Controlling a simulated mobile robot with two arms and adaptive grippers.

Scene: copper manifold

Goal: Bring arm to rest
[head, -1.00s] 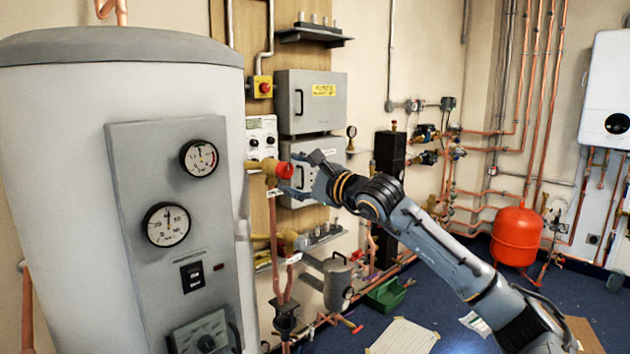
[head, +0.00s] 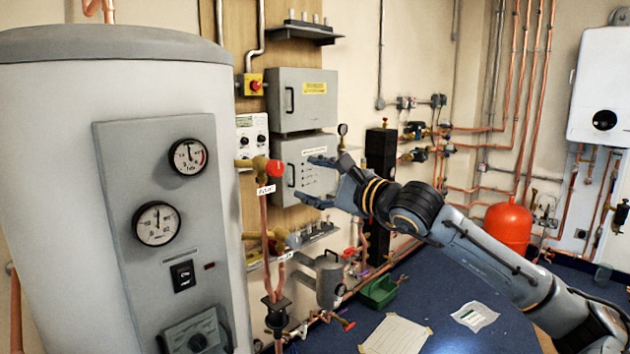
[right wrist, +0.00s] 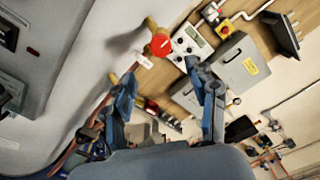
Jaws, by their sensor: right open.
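My right gripper (head: 318,181) is open and empty in the head view, in front of the lower grey box. Its arm comes in from the lower right. The valve with the red round knob (head: 275,168) is on brass pipework to the left of the fingertips, with a visible gap between them. In the right wrist view the two fingers (right wrist: 168,92) are spread apart, with nothing between them, and the red knob (right wrist: 161,45) shows beyond them. My left gripper is not in view.
A large grey tank (head: 60,200) with gauges fills the left. Two grey boxes (head: 302,100) are on the wooden board behind the gripper. A red vessel (head: 508,228), a green tray (head: 379,292) and papers (head: 395,335) are on the blue floor.

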